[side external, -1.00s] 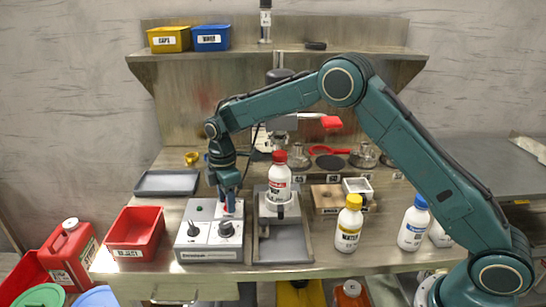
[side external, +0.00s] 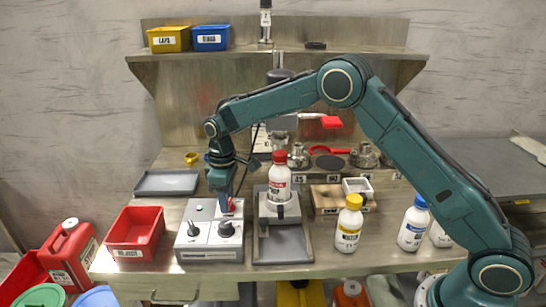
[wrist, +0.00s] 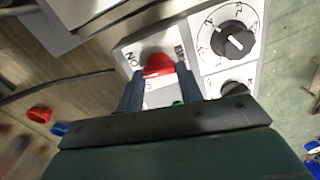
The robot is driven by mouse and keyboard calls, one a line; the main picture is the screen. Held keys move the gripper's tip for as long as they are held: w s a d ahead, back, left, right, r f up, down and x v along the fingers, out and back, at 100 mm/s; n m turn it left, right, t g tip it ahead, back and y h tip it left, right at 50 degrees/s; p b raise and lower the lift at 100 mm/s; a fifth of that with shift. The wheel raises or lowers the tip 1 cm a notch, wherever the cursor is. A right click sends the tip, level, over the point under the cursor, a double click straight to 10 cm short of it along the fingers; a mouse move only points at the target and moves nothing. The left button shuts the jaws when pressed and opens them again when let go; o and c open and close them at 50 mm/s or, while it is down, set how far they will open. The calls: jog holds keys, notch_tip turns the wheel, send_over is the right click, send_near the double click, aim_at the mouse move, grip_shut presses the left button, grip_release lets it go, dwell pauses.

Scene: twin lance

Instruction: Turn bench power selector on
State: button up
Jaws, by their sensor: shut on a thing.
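The grey control box (side external: 208,254) stands near the bench's front edge, left of the bottle stand. Its red selector knob (wrist: 158,64) is at the back right of the box top; a little red also shows in the side view (side external: 238,206). My gripper (wrist: 160,80) points down, with its blue fingers on both sides of the red knob, shut on it. It also shows in the side view (side external: 228,206). An "ON" label (wrist: 133,60) is left of the knob in the wrist view. The fingers hide part of the knob, and I cannot tell where it points.
The box also carries a black dial (wrist: 238,42) and a black knob (side external: 193,228). A red-labelled bottle (side external: 279,176) on its stand is close right of my gripper. A red bin (side external: 137,228) is left, a dark tray (side external: 167,183) behind.

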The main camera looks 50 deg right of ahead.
jog(key=m, duration=0.4)
jog(key=shift+d, duration=0.1)
dwell(0.4)
jog(key=o, duration=1)
jog(key=shift+r, duration=0.15)
notch_tip(320, 180, up, 14)
jog(key=shift+f, duration=0.2)
dwell(0.3)
